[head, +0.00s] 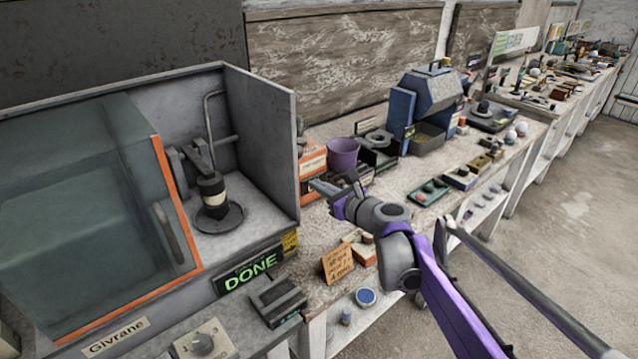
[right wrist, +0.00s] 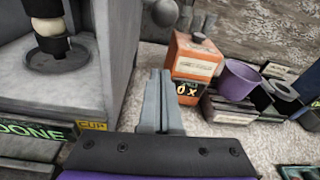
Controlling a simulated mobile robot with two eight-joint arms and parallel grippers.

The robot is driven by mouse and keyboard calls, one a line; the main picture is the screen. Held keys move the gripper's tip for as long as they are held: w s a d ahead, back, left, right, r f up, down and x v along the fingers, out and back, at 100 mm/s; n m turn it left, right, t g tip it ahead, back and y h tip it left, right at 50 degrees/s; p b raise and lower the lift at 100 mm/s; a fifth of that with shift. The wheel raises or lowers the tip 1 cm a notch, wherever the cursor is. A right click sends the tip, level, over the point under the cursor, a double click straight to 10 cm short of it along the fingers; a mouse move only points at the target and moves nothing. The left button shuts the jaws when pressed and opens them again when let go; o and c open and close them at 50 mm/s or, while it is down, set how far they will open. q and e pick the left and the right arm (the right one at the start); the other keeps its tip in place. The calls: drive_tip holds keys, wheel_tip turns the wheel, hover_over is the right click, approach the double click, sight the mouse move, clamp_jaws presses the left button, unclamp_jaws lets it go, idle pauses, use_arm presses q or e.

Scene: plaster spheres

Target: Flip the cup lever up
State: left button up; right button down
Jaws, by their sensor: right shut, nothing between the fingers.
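A grey cabinet (head: 262,130) labelled Givrane stands at left, its orange-edged glass door (head: 90,210) swung open. A yellow CUP label (head: 290,243) is on its front right corner and shows in the right wrist view (right wrist: 92,126). A pale ball sits between a dark cylinder and a dark cup (right wrist: 62,57) inside. A grey rounded knob (right wrist: 163,12) shows just outside the right wall at the top of the right wrist view; I cannot tell if it is the cup lever. My right gripper (head: 320,188) is shut and empty, right of that wall. My left gripper is out of view.
An orange box (right wrist: 195,65) and a purple pot (head: 343,154) stand behind my right gripper. A blue machine (head: 425,100) is farther along the bench. A cardboard note (head: 337,263) and a lit DONE sign (head: 252,270) are nearer.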

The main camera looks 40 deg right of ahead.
drive_tip(key=w+f, duration=0.1)
drive_tip(key=w, duration=0.7)
drive_tip(key=r, duration=0.1)
drive_tip(key=s+r, duration=0.1)
drive_tip(key=r, duration=0.1)
drive_tip(key=shift+s+a+r, duration=0.2)
drive_tip(key=shift+a+r, duration=0.15)
drive_tip(key=shift+r, duration=0.15)
